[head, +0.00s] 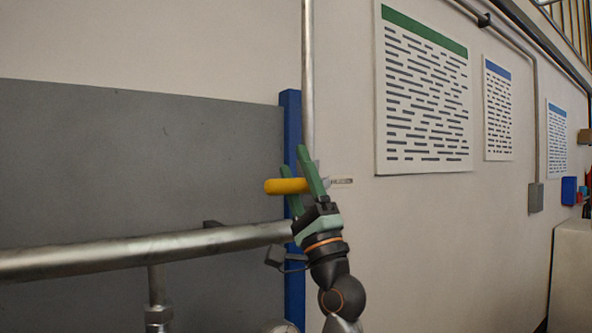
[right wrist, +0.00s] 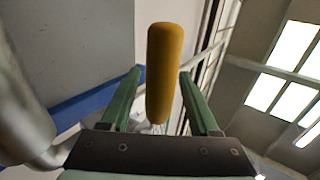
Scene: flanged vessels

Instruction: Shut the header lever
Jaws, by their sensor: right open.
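The header lever has a yellow grip (head: 284,186) and a thin metal end (head: 342,181), and lies about level in the head view, beside the vertical pipe. My right gripper (head: 293,160) is open, with its green fingers reaching up at the lever. In the right wrist view the yellow grip (right wrist: 165,75) stands between the two spread fingers (right wrist: 160,74), with gaps on both sides. The lever's mount is largely hidden behind the fingers. My left gripper is not in view.
A horizontal metal pipe (head: 130,252) runs in from the left, close to my right gripper. A vertical pipe (head: 308,75) and a blue post (head: 291,120) stand behind it, beside a grey panel (head: 140,150). The wall to the right holds posters (head: 423,90).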

